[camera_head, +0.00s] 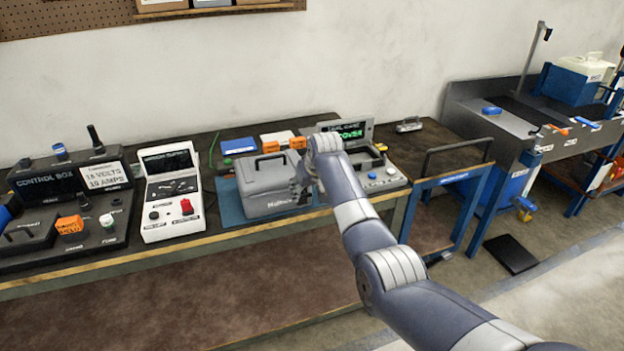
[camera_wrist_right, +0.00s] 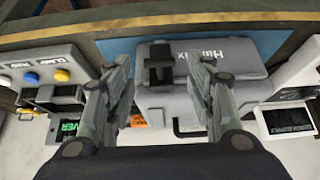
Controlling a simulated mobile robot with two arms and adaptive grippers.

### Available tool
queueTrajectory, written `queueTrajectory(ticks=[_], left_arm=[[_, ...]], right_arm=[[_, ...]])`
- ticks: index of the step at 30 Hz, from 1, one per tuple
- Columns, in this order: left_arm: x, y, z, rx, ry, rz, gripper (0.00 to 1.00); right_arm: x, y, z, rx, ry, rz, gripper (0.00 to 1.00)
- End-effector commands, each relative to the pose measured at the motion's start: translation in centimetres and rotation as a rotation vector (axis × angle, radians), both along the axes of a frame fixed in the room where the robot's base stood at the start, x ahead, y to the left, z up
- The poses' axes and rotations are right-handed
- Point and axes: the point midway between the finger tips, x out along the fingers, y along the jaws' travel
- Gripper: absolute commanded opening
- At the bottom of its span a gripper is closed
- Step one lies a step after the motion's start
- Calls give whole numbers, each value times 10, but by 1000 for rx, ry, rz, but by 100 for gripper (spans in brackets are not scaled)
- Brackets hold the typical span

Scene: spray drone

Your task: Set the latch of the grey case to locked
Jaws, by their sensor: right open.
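The grey case (camera_head: 265,191) stands on a blue mat on the workbench in the head view, its lid down and its handle on top. It also shows in the right wrist view (camera_wrist_right: 225,58), upside down with its lettered front toward the top. A black latch (camera_wrist_right: 160,65) sits on the case there, between my fingers. My right gripper (camera_head: 300,190) is at the right side of the case. In the wrist view my right gripper (camera_wrist_right: 162,68) is open and empty, one finger on each side of the latch. I cannot tell whether it touches the latch or what the latch's setting is. My left gripper is not in view.
A control box (camera_head: 70,185) and a white instrument (camera_head: 170,205) stand left of the case. A console with a green display (camera_head: 350,132) stands right of it. Orange and white items (camera_head: 278,141) lie behind. A blue cart (camera_head: 450,190) stands at the bench's right end.

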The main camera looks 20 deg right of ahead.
Motion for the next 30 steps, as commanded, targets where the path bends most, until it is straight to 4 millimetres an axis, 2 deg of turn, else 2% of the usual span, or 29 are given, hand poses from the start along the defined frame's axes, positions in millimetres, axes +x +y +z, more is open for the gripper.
queueTrajectory(ticks=[15,30], left_arm=[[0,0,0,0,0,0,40],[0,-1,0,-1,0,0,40]], right_arm=[[-35,-1,56,0,0,0,50],[-39,-1,62,0,2,0,50]])
